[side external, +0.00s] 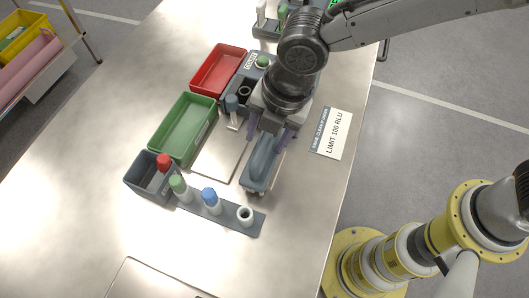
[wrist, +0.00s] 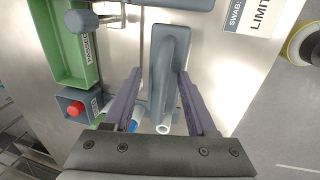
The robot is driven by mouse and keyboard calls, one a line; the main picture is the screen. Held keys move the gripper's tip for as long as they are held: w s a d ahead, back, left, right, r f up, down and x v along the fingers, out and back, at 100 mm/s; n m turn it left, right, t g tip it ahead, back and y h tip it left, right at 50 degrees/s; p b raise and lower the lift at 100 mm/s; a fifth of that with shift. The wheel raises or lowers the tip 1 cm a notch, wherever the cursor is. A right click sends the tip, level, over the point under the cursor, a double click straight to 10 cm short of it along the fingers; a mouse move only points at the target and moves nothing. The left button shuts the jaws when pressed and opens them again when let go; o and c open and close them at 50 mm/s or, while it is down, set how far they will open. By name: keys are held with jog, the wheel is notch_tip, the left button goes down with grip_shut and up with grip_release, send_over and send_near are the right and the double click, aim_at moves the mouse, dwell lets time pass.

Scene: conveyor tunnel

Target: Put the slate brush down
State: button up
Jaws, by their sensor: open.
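The slate brush (side external: 262,165) is a long blue-grey block with a raised handle. It appears to rest on the bare metal table, bristles down, right of a flat pale plate. It also shows in the wrist view (wrist: 168,50). My gripper (side external: 266,142) is above its far end, with purple fingers pointing down. In the wrist view my gripper (wrist: 159,73) is open, with one finger on each side of the brush handle. The right finger looks closer to the handle than the left; whether either touches it I cannot tell.
A rack (side external: 222,208) with several capped bottles stands in front, beside a grey bin (side external: 143,180). Green (side external: 183,128) and red (side external: 218,70) trays are to the left. A limit sign (side external: 332,133) lies on the right. The table's near part has bare room.

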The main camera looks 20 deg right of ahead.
grip_shut()
dwell(1.4)
